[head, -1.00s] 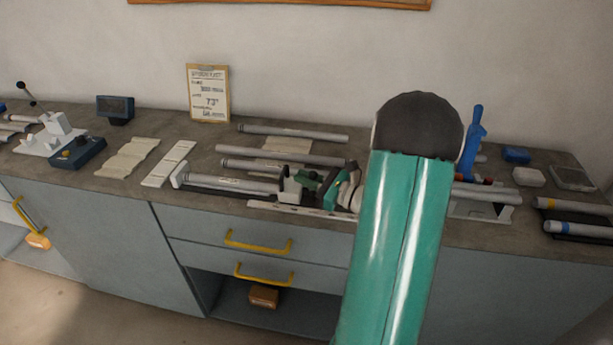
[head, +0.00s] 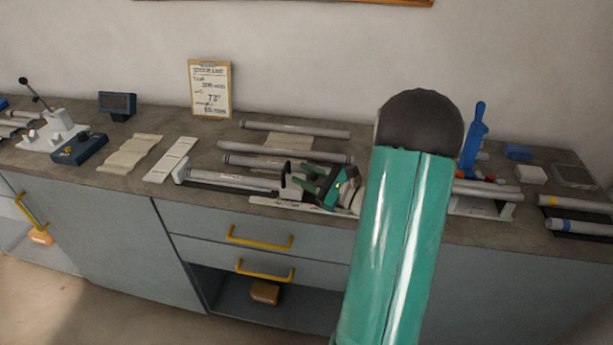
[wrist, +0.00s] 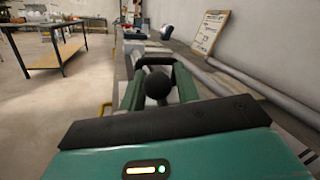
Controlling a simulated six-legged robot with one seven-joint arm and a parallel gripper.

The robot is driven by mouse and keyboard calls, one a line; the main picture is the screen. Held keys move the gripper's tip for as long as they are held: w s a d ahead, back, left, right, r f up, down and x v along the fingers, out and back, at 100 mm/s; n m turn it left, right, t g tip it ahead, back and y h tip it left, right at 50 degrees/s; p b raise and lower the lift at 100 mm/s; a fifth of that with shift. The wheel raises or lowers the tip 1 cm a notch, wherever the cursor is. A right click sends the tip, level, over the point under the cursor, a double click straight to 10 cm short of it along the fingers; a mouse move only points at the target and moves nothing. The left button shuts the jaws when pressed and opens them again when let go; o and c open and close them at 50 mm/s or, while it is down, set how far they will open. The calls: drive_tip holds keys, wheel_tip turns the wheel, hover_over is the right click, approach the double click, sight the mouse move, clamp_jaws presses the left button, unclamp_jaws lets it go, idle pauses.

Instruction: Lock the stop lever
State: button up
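A black ball knob (wrist: 158,87), which looks like the stop lever's end, stands between the green fingers of my gripper (wrist: 156,68) in the wrist view. A gap shows on each side of the knob, so the fingers look open around it. The lever's shaft and base are hidden. In the head view my gripper (head: 312,184) is low over the right part of the frame jig (head: 262,201), partly covered by my own arm. A grey tube (head: 230,181) lies along the jig, left of my gripper. Whether the lever is locked cannot be seen.
Loose grey tubes (head: 295,131) lie behind the jig. A clipboard (head: 211,90) leans on the wall. A blue upright tool (head: 474,142) and more tubes (head: 580,203) are at the right. Flat pale pieces (head: 131,153) lie at the left.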

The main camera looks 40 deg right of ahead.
drive_tip(key=v, duration=1.3)
drive_tip(key=shift+s+d, duration=0.2)
drive_tip(key=shift+s, duration=0.1)
